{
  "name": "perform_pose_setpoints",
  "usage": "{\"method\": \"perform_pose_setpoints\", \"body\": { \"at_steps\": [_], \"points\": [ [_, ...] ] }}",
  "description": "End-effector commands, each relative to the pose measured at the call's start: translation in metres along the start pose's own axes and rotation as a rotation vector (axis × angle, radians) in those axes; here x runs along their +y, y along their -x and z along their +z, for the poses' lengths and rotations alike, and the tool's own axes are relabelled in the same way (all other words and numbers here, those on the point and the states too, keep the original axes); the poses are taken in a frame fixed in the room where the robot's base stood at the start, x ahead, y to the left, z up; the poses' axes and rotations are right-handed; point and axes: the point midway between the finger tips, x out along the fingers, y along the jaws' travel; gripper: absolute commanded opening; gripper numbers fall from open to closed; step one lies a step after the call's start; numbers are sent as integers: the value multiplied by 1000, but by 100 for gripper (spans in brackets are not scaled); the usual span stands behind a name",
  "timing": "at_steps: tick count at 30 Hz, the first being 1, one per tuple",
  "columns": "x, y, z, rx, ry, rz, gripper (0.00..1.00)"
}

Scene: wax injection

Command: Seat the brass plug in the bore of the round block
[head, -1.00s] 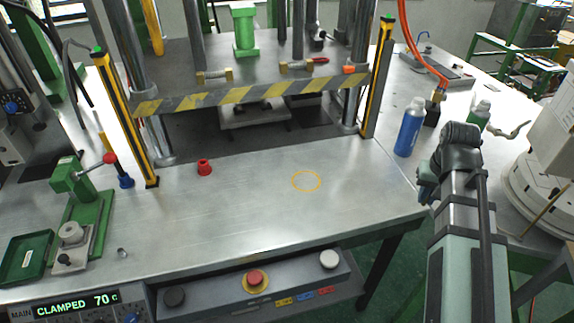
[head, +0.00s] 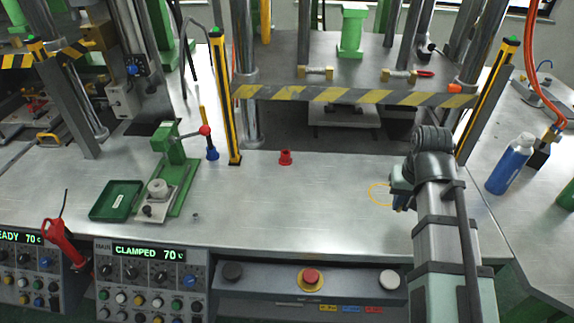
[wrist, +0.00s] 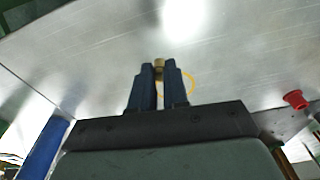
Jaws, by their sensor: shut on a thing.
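The brass plug (wrist: 159,64) shows as a small brass-coloured end between the fingertips of my gripper (wrist: 159,70) in the wrist view. The two blue fingers are shut on it, and their grip hides most of it. In the head view my gripper (head: 401,200) is at the right of the bench, beside the yellow ring mark, its tips mostly hidden by the wrist. The round block (head: 158,186) is a grey cylinder on the green clamp fixture (head: 180,185) at the left of the bench, far from my gripper. Its bore is too small to make out.
A red cup-like part (head: 285,158) stands mid-bench. A green tray (head: 116,200) and a small metal piece (head: 196,217) lie near the fixture. A yellow-black post (head: 226,100) stands behind. A blue bottle (head: 510,164) is at right.

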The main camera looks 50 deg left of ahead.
Motion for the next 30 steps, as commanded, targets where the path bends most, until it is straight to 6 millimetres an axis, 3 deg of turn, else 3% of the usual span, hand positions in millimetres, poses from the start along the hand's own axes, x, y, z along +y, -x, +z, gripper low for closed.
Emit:
{"method": "perform_pose_setpoints", "body": {
  "at_steps": [15,30],
  "points": [
    [-153,8,-15,0,241,-27,0],
    [-309,21,-3,2,470,-50,0]
  ]
}}
